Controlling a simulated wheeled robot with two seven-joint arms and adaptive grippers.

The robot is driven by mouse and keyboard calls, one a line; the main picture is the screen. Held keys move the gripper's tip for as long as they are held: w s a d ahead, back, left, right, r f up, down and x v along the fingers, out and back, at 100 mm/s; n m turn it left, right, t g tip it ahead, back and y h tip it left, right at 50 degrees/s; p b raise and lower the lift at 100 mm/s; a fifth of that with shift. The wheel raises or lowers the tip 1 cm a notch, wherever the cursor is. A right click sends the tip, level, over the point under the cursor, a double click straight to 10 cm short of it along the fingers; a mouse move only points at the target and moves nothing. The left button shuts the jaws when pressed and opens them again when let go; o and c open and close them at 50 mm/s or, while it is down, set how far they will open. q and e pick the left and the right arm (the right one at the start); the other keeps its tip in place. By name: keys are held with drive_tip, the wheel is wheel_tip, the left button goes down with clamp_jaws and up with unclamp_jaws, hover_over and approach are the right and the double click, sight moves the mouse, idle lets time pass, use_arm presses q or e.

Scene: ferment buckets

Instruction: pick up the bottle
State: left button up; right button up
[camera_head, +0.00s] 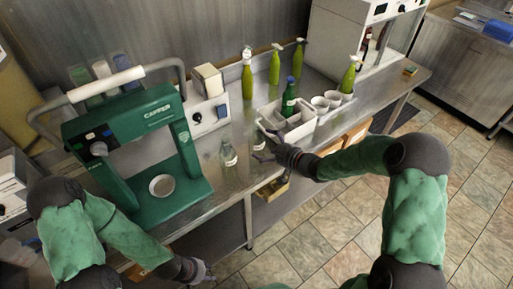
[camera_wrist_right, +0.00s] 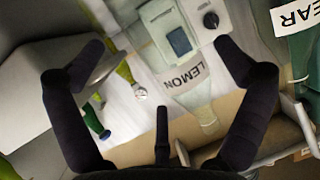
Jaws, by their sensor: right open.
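A small clear bottle (camera_head: 229,153) stands on the metal counter (camera_head: 212,138). In the right wrist view a pale bottle labelled LEMON (camera_wrist_right: 192,98) lies ahead between my spread fingers, apart from them; I cannot tell for sure that it is the same bottle. My right gripper (camera_head: 260,143) is open and empty over the counter's front part, to the right of the clear bottle; its fingers also show in the wrist view (camera_wrist_right: 157,45). My left gripper (camera_head: 203,273) is low at the bottom of the head view, away from the bottles; its jaws are unclear.
A green CAPPER machine (camera_head: 140,140) stands to the left. Several yellow-green spray bottles (camera_head: 275,66) stand behind. A white appliance (camera_head: 345,35) is at back right.

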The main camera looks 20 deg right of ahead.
sight(259, 144)
drive_tip(key=x, duration=0.2)
drive_tip(key=b+x, duration=0.1)
drive_tip(key=x, duration=0.1)
drive_tip(key=shift+f, duration=0.25)
drive_tip(key=c, duration=1.3)
drive_tip(key=shift+o, duration=0.2)
drive_tip(key=shift+r, duration=0.1)
